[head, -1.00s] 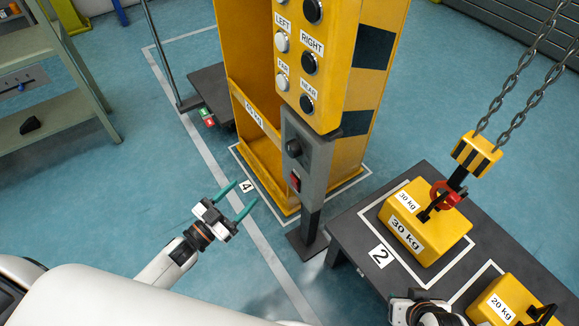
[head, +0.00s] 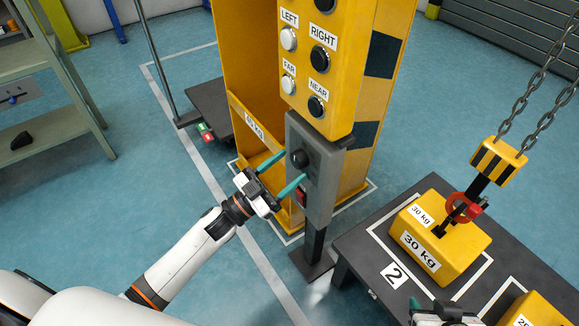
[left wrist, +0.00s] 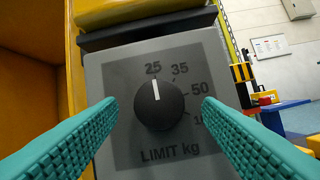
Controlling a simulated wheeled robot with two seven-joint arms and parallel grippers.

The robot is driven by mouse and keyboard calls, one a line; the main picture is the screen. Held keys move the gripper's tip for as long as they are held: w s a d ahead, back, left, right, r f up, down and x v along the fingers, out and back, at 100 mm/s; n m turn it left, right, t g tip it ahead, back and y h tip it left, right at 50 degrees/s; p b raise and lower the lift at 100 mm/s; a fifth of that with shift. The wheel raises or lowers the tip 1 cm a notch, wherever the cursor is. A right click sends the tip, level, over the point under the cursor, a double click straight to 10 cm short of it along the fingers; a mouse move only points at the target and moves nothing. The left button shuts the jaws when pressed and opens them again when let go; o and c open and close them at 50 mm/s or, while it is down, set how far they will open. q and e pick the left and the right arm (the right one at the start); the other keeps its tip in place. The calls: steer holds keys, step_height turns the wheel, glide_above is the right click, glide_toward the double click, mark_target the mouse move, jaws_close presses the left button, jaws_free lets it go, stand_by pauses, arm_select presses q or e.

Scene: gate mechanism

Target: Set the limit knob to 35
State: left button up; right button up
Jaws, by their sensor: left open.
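The limit knob (left wrist: 159,105) is a round black dial with a white pointer line on a grey panel (left wrist: 120,75) marked LIMIT kg. In the left wrist view its pointer is at 25, with 35 to the right of that. The knob also shows in the head view (head: 299,158) on the grey post box. My left gripper (head: 289,171) is open, its teal fingers pointing at the panel. In the left wrist view the fingers (left wrist: 160,125) lie on either side of the knob, apart from it. My right gripper (head: 440,312) is partly visible at the bottom edge; its jaws are unclear.
A red switch (head: 301,197) sits below the knob. A yellow button box (head: 318,70) hangs just above the panel. A dark table (head: 365,262) at the right carries a 30 kg yellow weight (head: 440,240) beneath a chain hook.

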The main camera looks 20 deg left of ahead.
arm_select(q)
steer(key=shift+w+d+r, duration=0.25)
steer(key=shift+w+d, duration=0.15)
steer(key=shift+w, duration=0.05)
arm_select(e)
steer(key=shift+w+a+r, duration=0.1)
steer(key=shift+w+r, duration=0.05)
arm_select(q)
steer(key=c, duration=1)
steer(key=shift+o, duration=0.2)
